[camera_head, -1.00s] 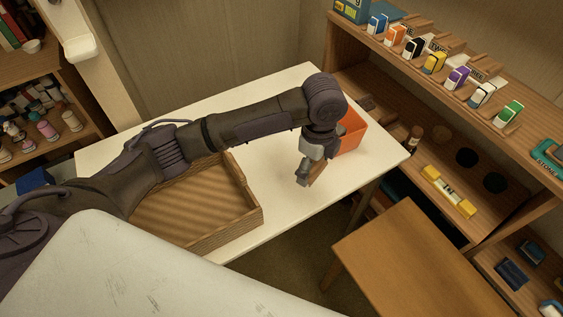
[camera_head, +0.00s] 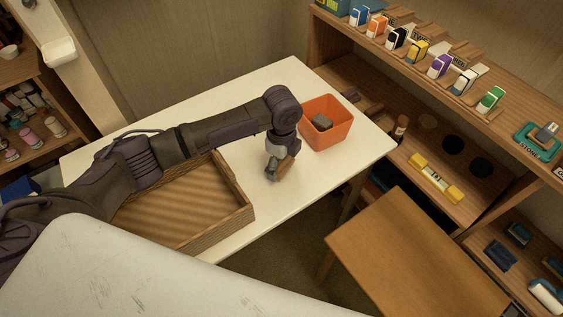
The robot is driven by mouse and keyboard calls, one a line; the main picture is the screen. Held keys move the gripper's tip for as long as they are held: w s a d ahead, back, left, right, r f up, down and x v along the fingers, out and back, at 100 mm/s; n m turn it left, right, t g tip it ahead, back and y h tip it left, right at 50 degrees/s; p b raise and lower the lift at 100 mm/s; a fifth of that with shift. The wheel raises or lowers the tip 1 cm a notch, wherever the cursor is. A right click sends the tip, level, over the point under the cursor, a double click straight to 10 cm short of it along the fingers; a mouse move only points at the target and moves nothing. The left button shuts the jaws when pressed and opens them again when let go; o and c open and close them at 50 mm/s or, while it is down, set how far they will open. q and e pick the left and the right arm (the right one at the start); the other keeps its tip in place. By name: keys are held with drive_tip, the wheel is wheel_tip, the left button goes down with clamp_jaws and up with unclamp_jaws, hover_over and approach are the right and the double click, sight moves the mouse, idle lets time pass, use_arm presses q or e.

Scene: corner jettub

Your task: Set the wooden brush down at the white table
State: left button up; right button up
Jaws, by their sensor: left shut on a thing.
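My left gripper (camera_head: 272,175) is over the white table (camera_head: 307,187), between the wooden tray and the orange bin. It is shut on the wooden brush (camera_head: 286,167), a small brown piece showing beside the fingers. Most of the brush is hidden by the gripper. The brush is low over the table top; I cannot tell whether it touches. My right gripper is not in view.
A wooden tray (camera_head: 249,214) stands on the table left of the gripper. An orange bin (camera_head: 340,136) with a grey block (camera_head: 322,122) inside stands to the right. A wooden shelf (camera_head: 420,81) with several small boxes is at the right. The table's front right part is clear.

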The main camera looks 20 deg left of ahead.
use_arm(q)
drive_tip(key=shift+f, duration=0.1)
drive_tip(key=o, duration=1)
drive_tip(key=shift+o, duration=0.2)
wheel_tip(320, 180, up, 12)
drive_tip(key=shift+r, duration=0.15)
